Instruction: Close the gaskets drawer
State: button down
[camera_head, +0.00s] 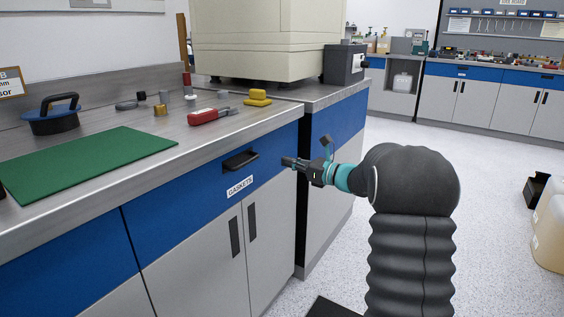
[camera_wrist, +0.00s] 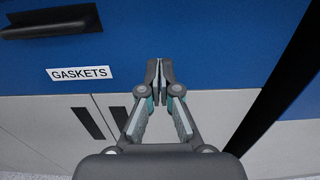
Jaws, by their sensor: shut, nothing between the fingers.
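The gaskets drawer (camera_head: 212,185) has a blue front with a black handle (camera_head: 240,160) and a white label reading GASKETS (camera_head: 240,187). Its front looks flush with the blue fronts beside it. My gripper (camera_head: 287,162) is shut and empty at the right part of the drawer front, right of the handle. In the wrist view the gripper (camera_wrist: 160,64) points at the blue front (camera_wrist: 215,50), right of the label (camera_wrist: 80,73) and handle (camera_wrist: 50,24). I cannot tell whether the fingertips touch it.
A large beige machine (camera_head: 260,40) stands behind. Grey cupboard doors (camera_head: 195,262) are below the drawer. Open floor (camera_head: 400,150) lies to the right.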

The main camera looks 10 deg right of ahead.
jog(key=v, duration=0.9)
jog(key=s+a+f+n+g+h, duration=0.2)
jog(key=s+f+n+g, duration=0.35)
jog(key=f, duration=0.45)
jog(key=s+a+f+n+g+h, duration=0.2)
jog(key=s+a+f+n+g, duration=0.15)
jog(key=s+n, duration=0.5)
jog(key=s+a+r+n+h, duration=0.2)
jog(key=s+n, duration=0.2)
jog(key=s, duration=0.4)
jog(key=s+a+r+n+t+h, duration=0.1)
jog(key=s+a+r+n+h, duration=0.1)
jog(key=s+n, duration=0.3)
jog(key=s+a+r+n+h, duration=0.2)
jog(key=s+a+n+h, duration=0.1)
jog(key=s, duration=0.8)
jog(key=shift+s+r+n+h+b, duration=0.2)
jog(key=shift+n+h+b, duration=0.1)
jog(key=shift+n+h, duration=0.35)
jog(key=shift+a, duration=0.1)
